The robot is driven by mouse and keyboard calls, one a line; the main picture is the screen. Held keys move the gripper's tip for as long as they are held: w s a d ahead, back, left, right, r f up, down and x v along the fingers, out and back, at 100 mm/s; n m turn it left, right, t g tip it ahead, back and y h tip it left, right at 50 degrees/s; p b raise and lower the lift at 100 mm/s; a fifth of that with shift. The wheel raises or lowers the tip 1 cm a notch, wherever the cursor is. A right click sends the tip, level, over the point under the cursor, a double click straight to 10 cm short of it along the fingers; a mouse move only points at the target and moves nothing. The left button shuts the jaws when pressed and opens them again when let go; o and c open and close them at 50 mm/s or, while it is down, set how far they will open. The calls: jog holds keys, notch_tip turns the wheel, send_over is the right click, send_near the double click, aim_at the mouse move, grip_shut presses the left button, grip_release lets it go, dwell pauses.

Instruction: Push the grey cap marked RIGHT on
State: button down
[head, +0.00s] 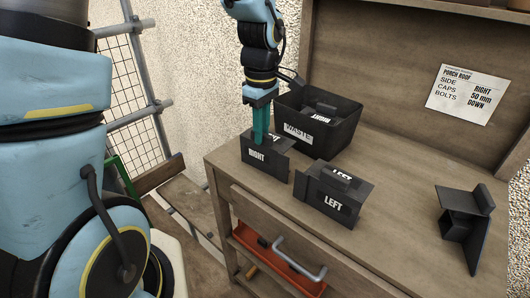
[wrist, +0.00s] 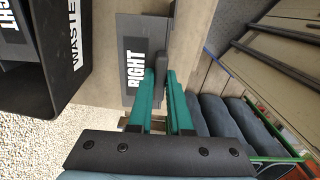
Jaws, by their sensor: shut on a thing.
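The grey cap marked RIGHT (head: 257,156) is at the left front corner of the wooden bench top. In the wrist view my fingers (wrist: 159,76) stand one on each side of that rib. Whether the cap's underside touches the bench is hard to tell.
A black bin labelled WASTE (head: 343,133) with caps inside stands just behind. Caps marked LEFT (head: 347,192) lie to the right. An unlabelled dark angled piece (head: 465,222) stands farther right. A notice (head: 474,94) hangs on the back board.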

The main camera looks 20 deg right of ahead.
jog(key=shift+r, duration=0.1)
dwell(0.5)
jog(key=shift+r+p, duration=2.05)
jog(key=shift+r, duration=0.4)
jog(key=shift+w, duration=0.1)
